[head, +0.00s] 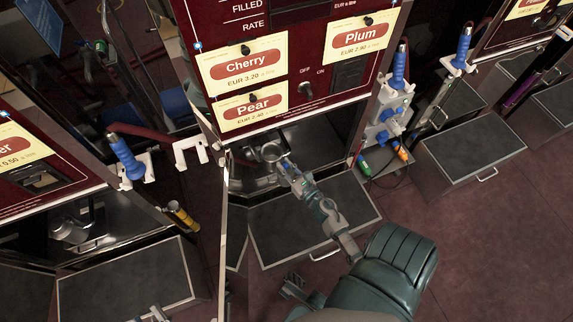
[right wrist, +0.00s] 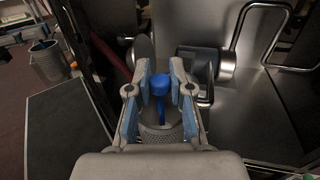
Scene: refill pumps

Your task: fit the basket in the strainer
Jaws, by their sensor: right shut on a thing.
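My right gripper (head: 285,165) reaches into the open bay under the Cherry and Pear panel. In the right wrist view, the gripper (right wrist: 160,88) is shut, its blue-padded fingers on either side of the blue handle of the basket (right wrist: 161,133). The basket's grey mesh shows below the handle, partly hidden by the fingers and palm. The strainer (head: 271,152) is a round metal body in the bay, just beyond the fingertips. Whether the basket touches it I cannot tell.
A bent metal pipe (right wrist: 245,35) and steel bay walls stand close to the right gripper. A dark-topped step (head: 315,220) lies before the bay. Blue-handled nozzles (head: 126,157) hang at both sides. A metal bucket (right wrist: 50,62) stands on the floor at the far left.

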